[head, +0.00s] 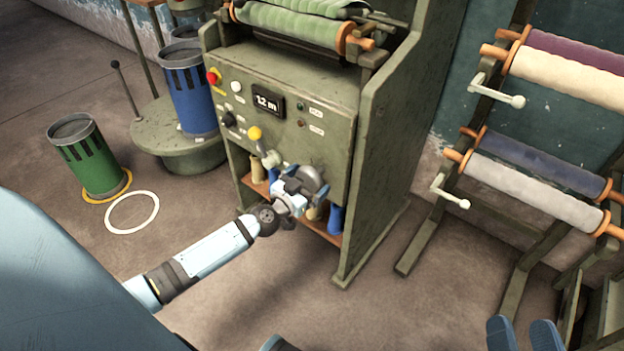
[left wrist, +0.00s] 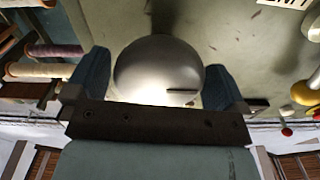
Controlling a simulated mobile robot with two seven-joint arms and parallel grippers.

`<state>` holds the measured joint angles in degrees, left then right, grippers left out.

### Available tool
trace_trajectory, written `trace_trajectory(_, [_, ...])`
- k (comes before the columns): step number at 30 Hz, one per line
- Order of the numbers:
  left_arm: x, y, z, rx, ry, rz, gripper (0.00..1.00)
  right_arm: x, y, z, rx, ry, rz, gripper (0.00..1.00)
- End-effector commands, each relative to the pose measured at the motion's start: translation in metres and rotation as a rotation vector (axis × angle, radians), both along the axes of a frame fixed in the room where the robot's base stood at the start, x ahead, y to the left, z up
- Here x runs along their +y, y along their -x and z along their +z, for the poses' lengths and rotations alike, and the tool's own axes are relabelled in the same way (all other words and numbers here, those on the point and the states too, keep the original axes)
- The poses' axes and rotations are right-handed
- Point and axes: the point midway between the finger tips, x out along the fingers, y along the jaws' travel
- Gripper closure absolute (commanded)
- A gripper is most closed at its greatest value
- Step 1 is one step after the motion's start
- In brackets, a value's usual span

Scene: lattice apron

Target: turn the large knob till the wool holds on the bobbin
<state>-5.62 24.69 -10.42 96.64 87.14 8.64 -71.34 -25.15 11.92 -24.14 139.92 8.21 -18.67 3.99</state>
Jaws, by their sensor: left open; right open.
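The large knob (head: 314,177) is a grey, rounded knob low on the front panel of a green-grey machine (head: 290,85). My left gripper (head: 303,187) is at it, open. In the left wrist view the knob (left wrist: 158,70) sits between the two blue fingers, with its lower edge hidden by the gripper body; I cannot tell whether the fingers touch it. My right gripper (head: 524,337) is open and empty at the bottom right, away from the machine. Bobbins, one of them blue (head: 335,219), stand on the shelf under the panel, partly hidden by my left gripper.
The panel has a display (head: 268,103), a red button (head: 213,77) and a yellow knob (head: 255,133). Racks with wound rollers (head: 535,190) and cranks stand at the right. A green bin (head: 90,160) and a blue bin (head: 190,95) stand at the left.

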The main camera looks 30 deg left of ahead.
Motion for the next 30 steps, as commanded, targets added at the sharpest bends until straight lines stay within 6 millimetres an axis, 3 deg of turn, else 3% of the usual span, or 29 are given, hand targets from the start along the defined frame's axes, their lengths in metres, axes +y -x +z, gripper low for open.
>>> trace_trajectory(6, [-0.001,-0.016,0.000,0.000,0.001,0.000,0.00,0.000,-0.001,-0.002,0.004,0.002,0.002,0.40])
trace_trajectory(14, [-0.001,-0.017,0.000,0.000,0.000,0.000,0.00,0.000,-0.001,-0.002,0.005,0.004,0.002,0.40])
trace_trajectory(19, [-0.002,-0.017,0.000,0.000,0.000,0.000,0.34,0.000,-0.001,-0.002,0.005,0.004,0.002,0.40])
trace_trajectory(20, [-0.002,-0.017,0.000,0.000,0.000,0.000,0.37,0.000,-0.001,-0.002,0.005,0.004,0.002,0.40])
trace_trajectory(30, [-0.002,-0.017,0.002,-0.001,-0.044,-0.002,0.37,-0.001,0.000,0.008,-0.010,-0.001,-0.003,0.40])
